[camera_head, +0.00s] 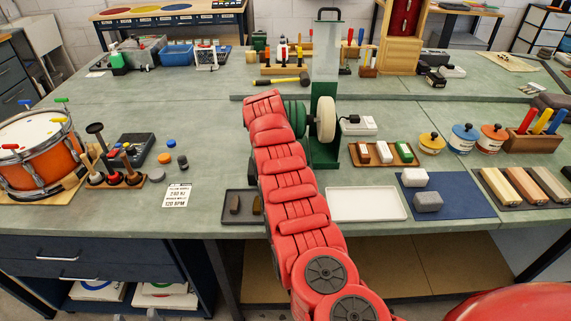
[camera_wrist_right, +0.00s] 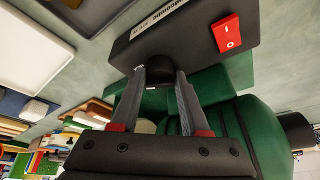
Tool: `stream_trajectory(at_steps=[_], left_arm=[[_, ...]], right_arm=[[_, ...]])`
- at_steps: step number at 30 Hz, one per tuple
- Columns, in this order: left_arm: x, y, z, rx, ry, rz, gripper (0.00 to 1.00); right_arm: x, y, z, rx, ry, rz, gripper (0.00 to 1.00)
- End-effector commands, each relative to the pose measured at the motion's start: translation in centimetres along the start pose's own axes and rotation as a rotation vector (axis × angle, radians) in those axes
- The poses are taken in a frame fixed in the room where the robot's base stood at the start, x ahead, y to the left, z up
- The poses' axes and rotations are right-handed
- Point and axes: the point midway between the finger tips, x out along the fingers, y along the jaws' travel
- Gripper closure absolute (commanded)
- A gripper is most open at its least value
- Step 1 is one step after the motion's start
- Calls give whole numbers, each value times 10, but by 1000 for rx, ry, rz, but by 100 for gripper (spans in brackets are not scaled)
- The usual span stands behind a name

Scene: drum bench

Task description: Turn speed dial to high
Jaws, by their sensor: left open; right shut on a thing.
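The speed dial (camera_wrist_right: 157,68) is a dark round knob on the face of a black control box (camera_wrist_right: 200,32). My right gripper (camera_wrist_right: 160,80) has its two grey fingers on either side of the dial and is shut on it. The dial's pointer and setting marks cannot be read. A red rocker switch (camera_wrist_right: 227,33) sits on the same box. The box belongs to a green machine with a cream wheel (camera_head: 326,119).
The green motor housing (camera_wrist_right: 240,135) is close beside my right gripper. A dark tray (camera_head: 230,213) and a white tray (camera_head: 366,203) lie near the bench's front edge. A drum (camera_head: 42,150) stands at the far left.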

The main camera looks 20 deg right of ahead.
Motion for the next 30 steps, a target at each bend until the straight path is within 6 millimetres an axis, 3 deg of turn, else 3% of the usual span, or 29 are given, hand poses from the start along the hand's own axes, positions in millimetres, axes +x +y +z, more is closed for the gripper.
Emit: stream_trajectory(at_steps=[6, 22, 23, 27, 30], left_arm=[[-11, 1, 2, 0, 0, 0, 50], [-13, 1, 2, 0, 0, 0, 50], [-13, 1, 2, 0, 0, 0, 50], [-13, 1, 2, 0, 0, 0, 50], [-13, 1, 2, 0, 0, 0, 50]], right_arm=[[1, 1, 0, 53, 3, 22, 100], [1, 1, 1, 69, 0, 32, 100], [1, 1, 1, 69, 0, 32, 51], [1, 1, 1, 68, 1, 31, 27], [1, 0, 1, 68, 1, 30, 27]])
